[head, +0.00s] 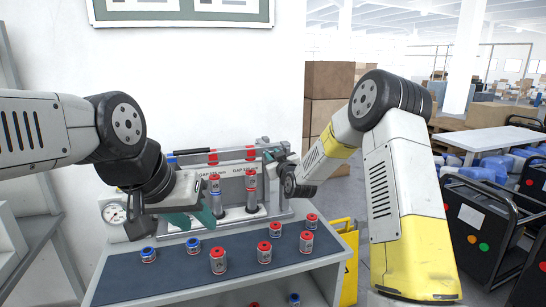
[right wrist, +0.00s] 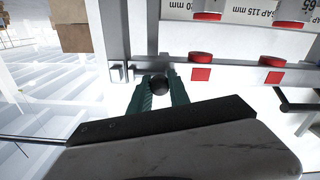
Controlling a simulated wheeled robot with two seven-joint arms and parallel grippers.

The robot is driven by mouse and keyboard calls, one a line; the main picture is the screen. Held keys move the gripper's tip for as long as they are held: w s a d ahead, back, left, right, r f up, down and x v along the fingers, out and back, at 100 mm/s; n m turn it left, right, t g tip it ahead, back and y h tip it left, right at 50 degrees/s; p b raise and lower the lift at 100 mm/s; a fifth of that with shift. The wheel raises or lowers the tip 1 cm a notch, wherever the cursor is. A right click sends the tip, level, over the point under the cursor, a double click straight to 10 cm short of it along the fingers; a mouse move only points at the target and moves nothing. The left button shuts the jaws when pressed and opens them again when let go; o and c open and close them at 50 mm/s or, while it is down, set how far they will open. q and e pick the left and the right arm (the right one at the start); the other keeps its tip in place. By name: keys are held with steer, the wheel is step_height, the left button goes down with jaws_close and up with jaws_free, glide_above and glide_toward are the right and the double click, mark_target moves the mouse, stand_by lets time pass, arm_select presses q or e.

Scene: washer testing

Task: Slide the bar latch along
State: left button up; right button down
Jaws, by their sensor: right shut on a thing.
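The bar latch runs across the top of the grey test fixture (head: 288,190), its grey rail (right wrist: 228,72) bearing red blocks (right wrist: 200,73). A round black knob (right wrist: 159,86) sits between the green fingers of my right gripper (right wrist: 161,92), which is shut on it. In the head view my right gripper (head: 274,156) is at the fixture's upper right end, and the knob is hidden there. My left gripper (head: 194,218) is open and empty, with green fingers apart in front of the fixture's lower left.
Red-topped cylinders (head: 251,190) stand stacked in the fixture under the gap labels. Several red and blue-topped cans (head: 218,261) stand on the dark mat (head: 180,272) in front. A dial gauge (head: 114,213) is at left. A yellow stand (head: 348,240) is right of the bench.

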steer(key=shift+w+d, duration=0.25)
steer(key=shift+d, duration=0.6)
steer(key=shift+w+d, duration=0.25)
steer(key=shift+d, duration=0.6)
steer(key=c, duration=1.2)
jaws_free()
steer(key=shift+d, duration=0.1)
steer(key=v, duration=0.7)
steer(key=shift+s, duration=0.35)
